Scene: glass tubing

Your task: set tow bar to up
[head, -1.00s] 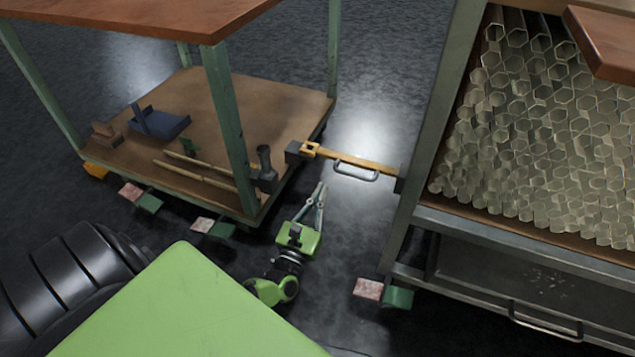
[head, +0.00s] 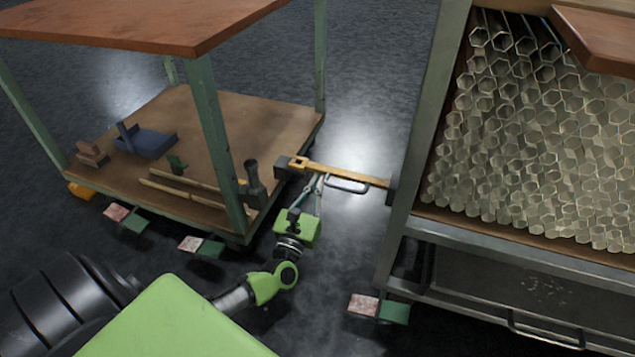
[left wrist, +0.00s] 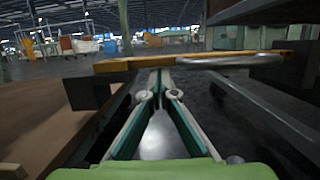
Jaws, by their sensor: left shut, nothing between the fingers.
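The tow bar (head: 325,171) is a yellow-orange bar lying about level between the green-legged cart and the metal rack. Its left end is at a dark block (head: 286,164) on the cart, its right end at the rack. A grey loop handle (head: 347,187) is on its near side. My left gripper (head: 318,182) is shut and empty, its fingertips close beneath the bar, left of the handle. In the left wrist view the tow bar (left wrist: 125,65) crosses just beyond the fingertips (left wrist: 160,74), with the handle (left wrist: 232,62) to their right. I cannot tell if they touch.
The rack (head: 401,165) full of hexagonal glass tubes stands on the right. The cart's wooden shelf (head: 215,108) on the left carries sticks, a blue item and a dark upright fitting (head: 253,182). Bare floor (head: 345,245) lies between them. Red and green pedals stick out low down.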

